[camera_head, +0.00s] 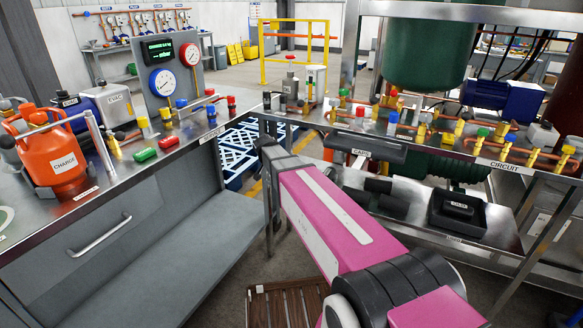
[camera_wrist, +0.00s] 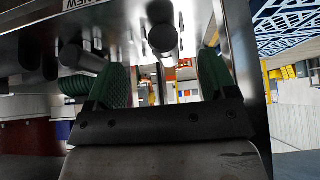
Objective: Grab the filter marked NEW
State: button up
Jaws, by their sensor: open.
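A label reading NEW (camera_wrist: 80,5) shows at the top left edge of a grey metal surface in the wrist view. A dark cylinder (camera_wrist: 162,38) shows just beyond the gap between my fingers. Another dark cylinder (camera_wrist: 84,60) lies further left, partly behind the left finger. I see no marking on either cylinder itself. My gripper (camera_wrist: 163,64) is open, its green fingers spread, with nothing held between them. My fingertips are not clearly visible there.
A black tray (camera_head: 478,222) sits on the lower shelf (camera_head: 417,228), right of the black cylinders. The right bench's CIRCUIT edge and pipes overhang that shelf. The left bench holds an orange CHARGE cylinder (camera_head: 66,170) and gauges. A blue pallet (camera_head: 236,150) stands between the benches.

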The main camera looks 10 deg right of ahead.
jog(key=w+d, duration=0.4)
jog(key=w, duration=0.1)
jog(key=w+d, duration=0.2)
jog(key=w, duration=0.1)
jog(key=shift+w+d, duration=0.1)
jog(key=shift+w, duration=0.15)
jog(key=shift+x, duration=2.6)
jog(key=c, duration=1.2)
jog(key=shift+r, duration=0.1)
